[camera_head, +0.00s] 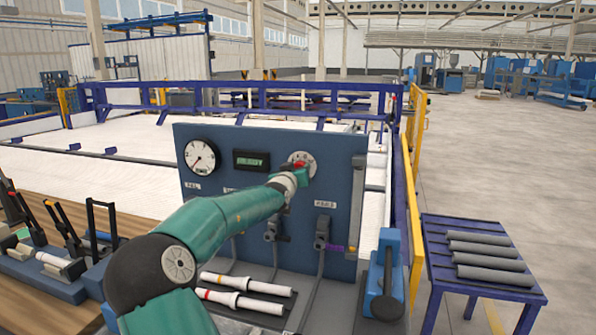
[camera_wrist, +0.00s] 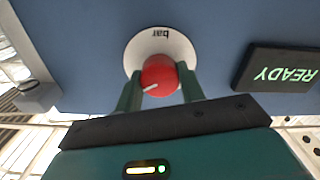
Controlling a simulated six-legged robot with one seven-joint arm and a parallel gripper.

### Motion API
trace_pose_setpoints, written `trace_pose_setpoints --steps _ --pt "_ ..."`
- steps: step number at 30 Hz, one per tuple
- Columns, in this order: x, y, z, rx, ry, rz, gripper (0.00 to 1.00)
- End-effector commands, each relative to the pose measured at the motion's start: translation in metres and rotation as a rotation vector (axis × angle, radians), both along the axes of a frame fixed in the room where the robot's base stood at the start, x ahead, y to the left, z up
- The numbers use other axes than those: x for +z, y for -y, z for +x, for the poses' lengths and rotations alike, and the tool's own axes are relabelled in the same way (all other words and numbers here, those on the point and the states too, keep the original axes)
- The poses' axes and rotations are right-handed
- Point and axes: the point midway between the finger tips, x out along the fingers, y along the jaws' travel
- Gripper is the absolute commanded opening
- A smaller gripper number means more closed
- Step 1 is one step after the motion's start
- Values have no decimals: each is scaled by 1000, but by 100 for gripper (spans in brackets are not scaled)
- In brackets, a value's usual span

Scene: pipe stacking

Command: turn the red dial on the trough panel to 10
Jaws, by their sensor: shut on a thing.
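The red dial (camera_wrist: 159,74) sits on a round white scale plate (camera_wrist: 178,40) marked "bar"; it has a white pointer line, and in the wrist view, which is upside down, that line points to the lower left. My gripper (camera_wrist: 160,84) has its two green fingers on either side of the dial, shut on it. In the head view the dial (camera_head: 299,165) is partly hidden by my gripper (camera_head: 301,174) at the upper right of the blue trough panel (camera_head: 345,150). The scale numbers are too small to read.
A white round gauge (camera_head: 200,157) and a display (camera_head: 252,160) are left of the dial; the display reads "READY" in the wrist view (camera_wrist: 284,74). Valves (camera_head: 322,232) and white pipes (camera_head: 240,303) are below. A blue table (camera_head: 440,235) with grey pipes stands right.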

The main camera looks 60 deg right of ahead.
Motion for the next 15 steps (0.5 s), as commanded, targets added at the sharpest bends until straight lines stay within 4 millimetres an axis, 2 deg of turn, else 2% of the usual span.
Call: trace_pose_setpoints --steps 8,9,12,15 --pt "-1 0 0 0 4 3 16" --pt "-1 0 0 0 4 3 41" --pt "-1 0 0 0 3 1 60" --pt "0 0 0 0 3 1 60"
